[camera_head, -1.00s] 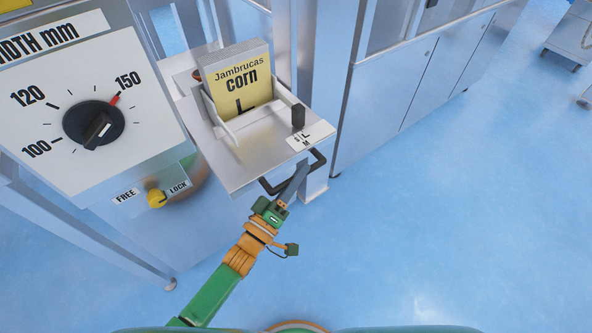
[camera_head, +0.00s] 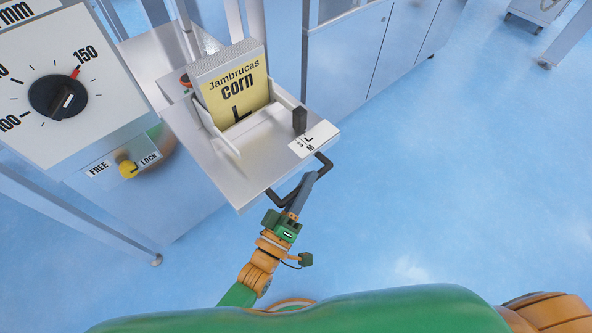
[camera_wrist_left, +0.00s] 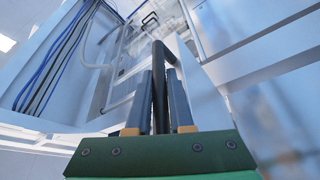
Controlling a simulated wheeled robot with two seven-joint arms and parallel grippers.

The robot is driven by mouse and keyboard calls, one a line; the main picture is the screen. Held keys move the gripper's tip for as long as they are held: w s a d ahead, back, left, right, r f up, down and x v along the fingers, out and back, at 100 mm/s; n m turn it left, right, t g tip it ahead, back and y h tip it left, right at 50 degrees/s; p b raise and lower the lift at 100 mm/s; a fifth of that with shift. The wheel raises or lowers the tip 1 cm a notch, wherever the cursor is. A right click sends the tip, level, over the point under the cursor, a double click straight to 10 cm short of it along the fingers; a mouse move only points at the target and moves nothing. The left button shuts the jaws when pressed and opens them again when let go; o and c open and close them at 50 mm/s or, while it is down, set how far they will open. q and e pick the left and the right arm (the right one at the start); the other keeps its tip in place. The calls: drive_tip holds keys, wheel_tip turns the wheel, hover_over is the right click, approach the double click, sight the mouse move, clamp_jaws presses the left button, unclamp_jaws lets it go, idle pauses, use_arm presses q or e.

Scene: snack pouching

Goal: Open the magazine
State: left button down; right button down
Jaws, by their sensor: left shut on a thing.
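The magazine (camera_head: 190,141) is a metal drawer-like tray sticking out of the machine. It holds a stack of yellow "Jambrucas corn" pouches (camera_head: 236,92). A black bar handle (camera_head: 322,164) is on its front edge. My left gripper (camera_head: 303,187) is shut on the handle. In the left wrist view the dark handle bar (camera_wrist_left: 160,75) runs between the two fingers. My right gripper is not in view.
A dial panel (camera_head: 57,95) with a black knob pointing near 150 stands at the left. Below it is a yellow FREE/LOCK knob (camera_head: 128,169), turned toward LOCK. Metal cabinets (camera_head: 345,60) stand behind.

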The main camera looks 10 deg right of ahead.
use_arm(q)
drive_tip(key=shift+s+d, duration=0.45)
drive_tip(key=shift+s, duration=0.2)
drive_tip(key=shift+s+d, duration=0.4)
drive_tip(key=shift+s, duration=0.2)
drive_tip(key=c, duration=0.8)
unclamp_jaws()
drive_tip(key=shift+s, duration=0.1)
drive_tip(key=v, duration=0.7)
